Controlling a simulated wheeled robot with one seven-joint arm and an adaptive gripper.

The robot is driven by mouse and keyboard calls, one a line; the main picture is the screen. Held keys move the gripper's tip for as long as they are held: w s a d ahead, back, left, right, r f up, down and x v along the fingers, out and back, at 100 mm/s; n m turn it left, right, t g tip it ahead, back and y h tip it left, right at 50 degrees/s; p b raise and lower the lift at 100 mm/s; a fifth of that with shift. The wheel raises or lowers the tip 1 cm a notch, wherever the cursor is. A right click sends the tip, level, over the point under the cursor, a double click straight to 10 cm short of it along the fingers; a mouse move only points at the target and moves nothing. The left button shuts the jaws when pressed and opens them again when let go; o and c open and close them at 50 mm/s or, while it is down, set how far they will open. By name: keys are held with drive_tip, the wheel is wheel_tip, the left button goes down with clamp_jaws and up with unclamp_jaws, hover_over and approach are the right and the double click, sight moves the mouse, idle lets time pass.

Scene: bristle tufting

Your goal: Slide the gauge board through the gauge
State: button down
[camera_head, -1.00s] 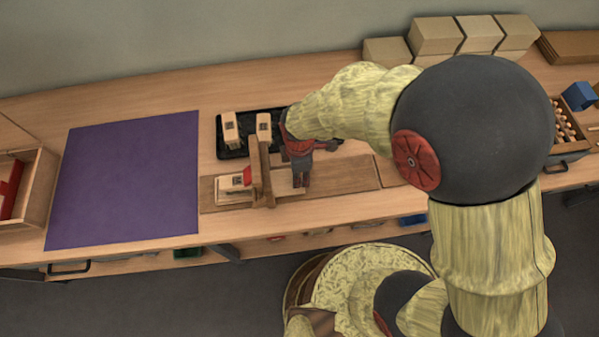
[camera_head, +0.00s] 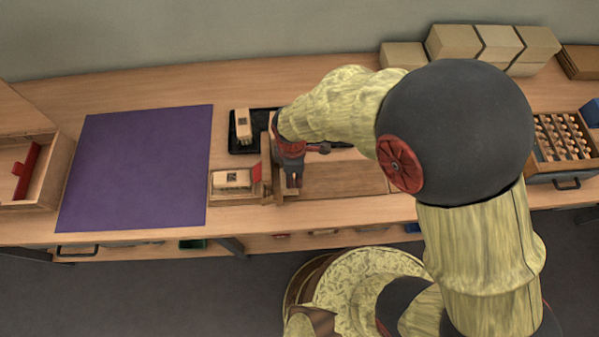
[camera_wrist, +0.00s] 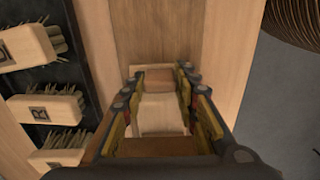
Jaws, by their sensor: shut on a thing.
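My gripper (camera_head: 292,181) points down just right of the wooden gauge (camera_head: 267,168), close against it. The wrist view shows its fingers (camera_wrist: 160,105) shut around a pale wooden piece, the gauge board (camera_wrist: 160,116), whose far part runs under wood ahead. In the head view the fingers and the gauge hide most of it. A pale block with a dark square mark (camera_head: 231,178) lies left of the gauge, with a red piece (camera_head: 256,172) beside the upright. I cannot tell whether this block and the held piece are one.
A long wooden base (camera_head: 345,180) lies under the gauge, clear to the right. A black tray (camera_head: 238,145) with bristled blocks stands behind. A purple mat (camera_head: 140,165) is clear at left. An open wooden box (camera_head: 55,175) stands at far left and a peg rack (camera_head: 560,140) at right.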

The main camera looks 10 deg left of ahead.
drive_tip(key=c, duration=1.4)
unclamp_jaws()
wheel_tip(320, 180, up, 12)
